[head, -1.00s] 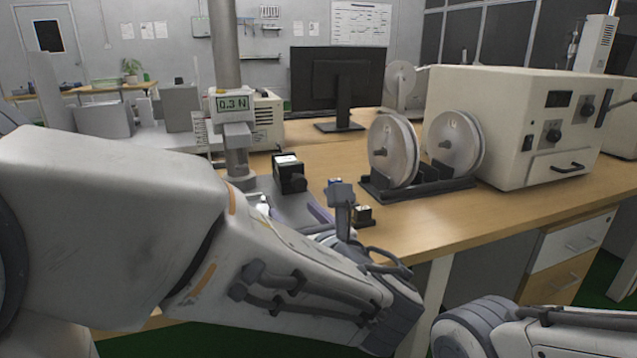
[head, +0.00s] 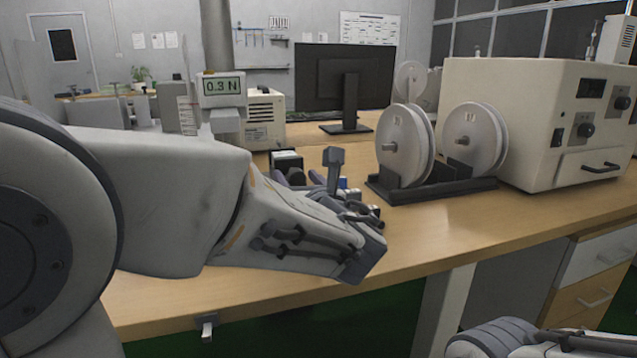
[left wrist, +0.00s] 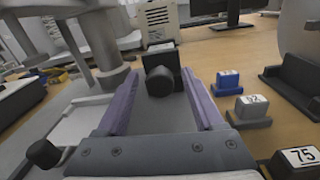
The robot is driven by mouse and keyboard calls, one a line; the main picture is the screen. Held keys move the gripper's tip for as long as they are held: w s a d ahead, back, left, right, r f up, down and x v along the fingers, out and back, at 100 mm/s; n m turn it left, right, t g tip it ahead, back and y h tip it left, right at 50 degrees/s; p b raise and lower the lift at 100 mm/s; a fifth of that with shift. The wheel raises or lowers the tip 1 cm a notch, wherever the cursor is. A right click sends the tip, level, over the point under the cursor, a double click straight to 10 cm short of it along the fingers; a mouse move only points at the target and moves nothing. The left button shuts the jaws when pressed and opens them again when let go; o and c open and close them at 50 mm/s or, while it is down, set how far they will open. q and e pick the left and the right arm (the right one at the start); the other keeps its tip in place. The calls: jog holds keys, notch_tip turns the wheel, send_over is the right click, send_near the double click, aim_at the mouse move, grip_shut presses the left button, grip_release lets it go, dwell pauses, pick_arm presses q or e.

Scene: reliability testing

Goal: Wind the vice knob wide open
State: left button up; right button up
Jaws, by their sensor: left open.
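The vice (head: 286,158) is a small black block with a pale label in the head view, standing behind my left forearm. Its round black knob (head: 296,177) faces my side. In the left wrist view the vice (left wrist: 166,59) stands straight ahead, with the knob (left wrist: 159,82) between the fingertips. My left gripper (left wrist: 158,74) is open, with a purple-lined finger on each side of the knob and gaps showing. I cannot tell whether either finger touches it. In the head view my left gripper (head: 316,180) is mostly hidden by the wrist. My right gripper is out of view.
A force gauge (head: 221,86) reading 0.3 N stands behind the forearm. Small labelled blocks, blue (left wrist: 228,80), grey (left wrist: 250,108) and black (left wrist: 293,164), sit right of the gripper. A spool rack (head: 440,188) and cream machine (head: 530,110) stand right. The front table strip is clear.

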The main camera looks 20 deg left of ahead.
pick_arm(q)
jog(key=shift+w+a, duration=0.4)
jog(key=shift+w, duration=0.2)
grip_shut()
